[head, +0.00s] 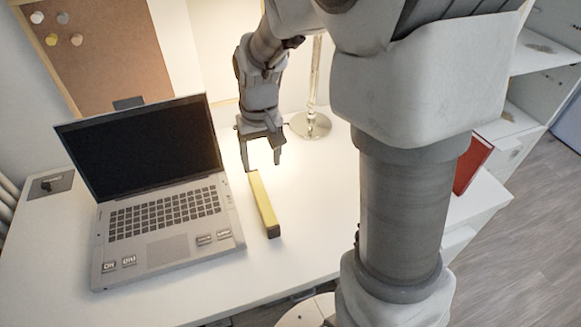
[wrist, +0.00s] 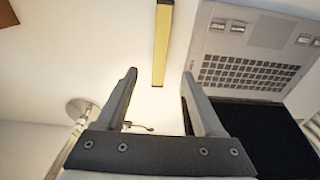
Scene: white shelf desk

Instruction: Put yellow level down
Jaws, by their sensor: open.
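The yellow level (head: 262,203) is a long narrow bar lying on the white desk just right of the laptop. In the wrist view, the yellow level (wrist: 162,42) runs down from the top edge, and its lower end lies beyond my fingertips. My gripper (head: 262,160) is open and empty at the level's far end in the head view. The two fingers of my gripper (wrist: 160,73) are spread wide in the wrist view, with bare desk between them. I cannot tell how high the fingers are above the desk.
An open laptop (head: 165,222) stands close on the left of the level. A lamp with a round metal base (head: 310,125) stands behind to the right. A red object (head: 472,165) is at the right. The white desk (head: 310,215) is clear right of the level.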

